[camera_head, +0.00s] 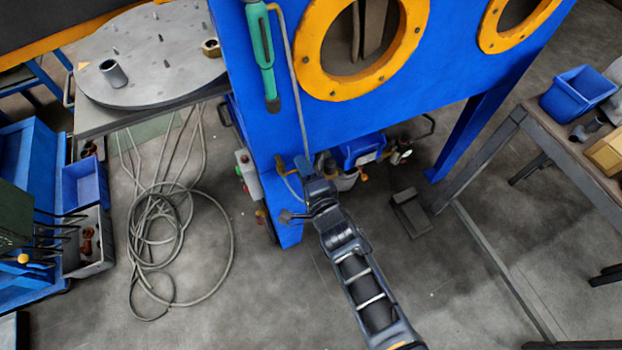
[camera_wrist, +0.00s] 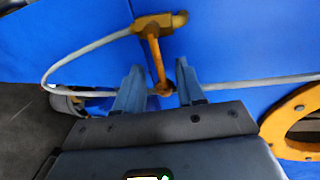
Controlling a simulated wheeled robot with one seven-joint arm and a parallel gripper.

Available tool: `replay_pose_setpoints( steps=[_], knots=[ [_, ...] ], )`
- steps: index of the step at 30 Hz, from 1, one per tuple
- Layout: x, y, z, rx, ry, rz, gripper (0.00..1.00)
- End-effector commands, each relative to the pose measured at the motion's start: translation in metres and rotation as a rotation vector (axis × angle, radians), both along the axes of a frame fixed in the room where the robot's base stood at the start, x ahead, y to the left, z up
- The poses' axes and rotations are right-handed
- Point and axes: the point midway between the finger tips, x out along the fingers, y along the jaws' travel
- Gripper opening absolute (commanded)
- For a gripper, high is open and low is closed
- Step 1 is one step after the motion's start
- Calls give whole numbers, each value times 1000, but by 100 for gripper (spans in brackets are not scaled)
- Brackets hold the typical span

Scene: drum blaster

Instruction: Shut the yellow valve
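The yellow valve (camera_wrist: 153,48) is in the wrist view, at the top middle, in front of the blue panel and in line with a grey hose. Its lever reaches down from the body, and its lower end lies between my two fingers. My gripper (camera_wrist: 159,84) is open, with one finger on each side of the lever end. A gap shows on both sides; contact cannot be told. In the head view my gripper (camera_head: 294,190) is at the lower part of the blue cabinet, and the valve is hard to make out there.
The blue cabinet (camera_head: 340,118) with orange-ringed ports stands ahead. The grey hose (camera_head: 293,75) runs down its front. A coiled cable (camera_head: 160,240) lies on the floor at left. A workbench (camera_head: 560,140) with a blue bin (camera_head: 578,95) stands at right. Floor between is mostly clear.

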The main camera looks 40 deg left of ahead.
Motion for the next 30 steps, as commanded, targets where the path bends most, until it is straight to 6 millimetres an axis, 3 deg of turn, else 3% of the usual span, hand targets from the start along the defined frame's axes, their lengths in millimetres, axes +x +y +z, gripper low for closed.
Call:
replay_pose_setpoints(
  steps=[15, 30],
  knots=[
    [-20, -52, 14, 1, 2, -6, 38],
    [-24, -60, 13, 1, 3, -5, 38]
  ],
)
